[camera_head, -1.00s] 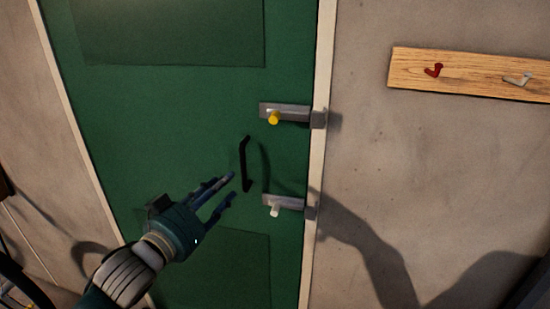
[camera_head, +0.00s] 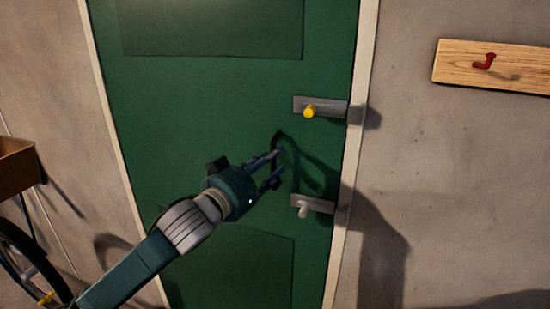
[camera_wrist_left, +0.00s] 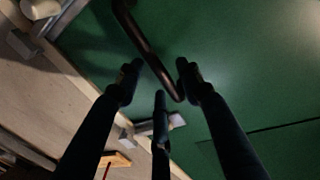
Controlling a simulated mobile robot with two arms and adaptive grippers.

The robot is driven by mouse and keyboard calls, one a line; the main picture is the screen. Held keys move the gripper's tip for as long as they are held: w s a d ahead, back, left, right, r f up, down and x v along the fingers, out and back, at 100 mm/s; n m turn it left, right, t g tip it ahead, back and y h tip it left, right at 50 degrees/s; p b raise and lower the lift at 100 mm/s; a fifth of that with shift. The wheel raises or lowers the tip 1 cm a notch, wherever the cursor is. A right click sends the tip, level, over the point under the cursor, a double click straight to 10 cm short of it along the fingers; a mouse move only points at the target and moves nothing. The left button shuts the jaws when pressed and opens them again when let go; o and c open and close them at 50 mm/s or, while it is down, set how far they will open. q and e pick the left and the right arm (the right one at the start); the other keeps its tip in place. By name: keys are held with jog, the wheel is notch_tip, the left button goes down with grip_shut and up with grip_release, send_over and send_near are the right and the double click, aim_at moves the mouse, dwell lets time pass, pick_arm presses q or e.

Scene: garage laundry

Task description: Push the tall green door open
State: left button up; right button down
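The tall green door (camera_head: 200,90) stands in its pale frame and looks closed. A black bar handle (camera_head: 278,137) is on its right part and shows partly behind my left fingers. In the left wrist view the handle (camera_wrist_left: 146,50) runs between my spread dark fingertips, its end close to them; contact cannot be told. My left gripper (camera_head: 275,167) is open at the handle, and its fingers also show in the wrist view (camera_wrist_left: 157,75). An upper bolt with a yellow knob (camera_head: 310,111) and a lower bolt with a white knob (camera_head: 304,210) sit at the door's right edge. My right gripper is not seen.
A wooden board (camera_head: 460,67) with a red hook (camera_head: 485,61) is on the concrete wall right of the door. A brown box (camera_head: 17,163) and a dark wheel (camera_head: 30,265) are at the left edge. Shadows fall on the door and wall.

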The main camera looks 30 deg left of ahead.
pick_arm(q)
jog(key=shift+w, duration=1)
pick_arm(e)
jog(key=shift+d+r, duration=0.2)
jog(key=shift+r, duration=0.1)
